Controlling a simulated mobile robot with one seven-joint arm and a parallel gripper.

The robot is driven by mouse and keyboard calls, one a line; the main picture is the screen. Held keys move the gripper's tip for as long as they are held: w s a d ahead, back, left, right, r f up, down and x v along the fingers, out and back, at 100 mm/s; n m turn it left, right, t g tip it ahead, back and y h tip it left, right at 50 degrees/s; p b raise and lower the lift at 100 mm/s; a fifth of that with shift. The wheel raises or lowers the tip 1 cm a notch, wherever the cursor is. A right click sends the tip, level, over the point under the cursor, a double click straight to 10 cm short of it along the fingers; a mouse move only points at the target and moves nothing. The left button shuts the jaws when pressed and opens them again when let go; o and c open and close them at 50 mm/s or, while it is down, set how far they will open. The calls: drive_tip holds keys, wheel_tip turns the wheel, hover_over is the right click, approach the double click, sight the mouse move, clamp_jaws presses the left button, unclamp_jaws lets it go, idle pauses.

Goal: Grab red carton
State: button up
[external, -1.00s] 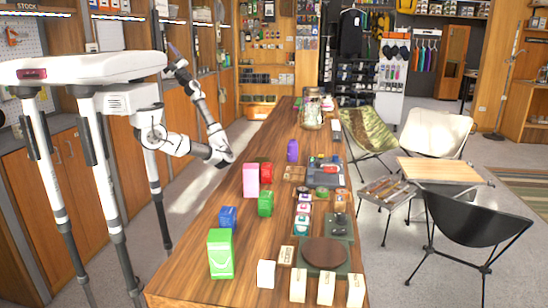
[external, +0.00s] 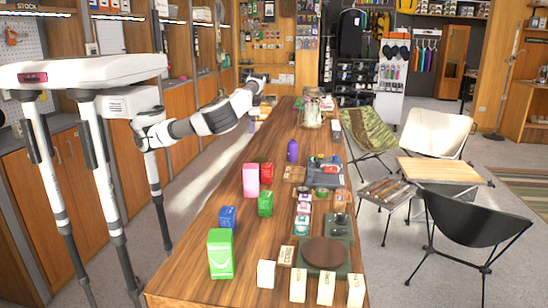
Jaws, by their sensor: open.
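The red carton (external: 267,172) stands upright on the wooden counter (external: 215,255). It is right of the taller pink carton (external: 251,180) and behind a green carton (external: 265,203). My gripper (external: 262,80) is at the end of my outstretched arm, raised near the far left edge of the counter. It is well beyond the red carton and apart from it. The gripper is small in the picture and its fingers are hard to make out. It is open, and nothing shows in it.
A blue carton (external: 227,217) and a large green carton (external: 221,254) stand nearer the front. A purple bottle (external: 292,151) and a glass jar (external: 311,112) stand farther back. A round brown board (external: 324,252) and several small goods fill the right side.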

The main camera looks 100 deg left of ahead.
drive_tip(key=w+d+f+m+t+h, duration=0.1)
drive_tip(key=w+d+m+h, duration=0.1)
drive_tip(key=w+d, duration=0.4)
drive_tip(key=w+d+m+t+h, duration=0.2)
drive_tip(key=w+d+m, duration=0.15)
drive_tip(key=d, duration=0.45)
drive_tip(key=p, duration=0.1)
hover_over(267, 165)
drive_tip(key=shift+n, duration=0.45)
drive_tip(key=f, duration=0.7)
drive_tip(key=shift+s+a+f, duration=0.15)
drive_tip(key=shift+s+a, duration=0.05)
drive_tip(key=shift+a, duration=0.15)
drive_tip(key=shift+w+d+f+p, duration=0.2)
drive_tip(key=shift+f+p, duration=0.35)
drive_tip(key=shift+f, duration=1.1)
drive_tip(key=shift+w+d+f+p, duration=0.15)
drive_tip(key=shift+f+p, duration=0.35)
drive_tip(key=shift+f, duration=1.15)
drive_tip(key=shift+s, duration=0.1)
drive_tip(key=c, duration=1.1)
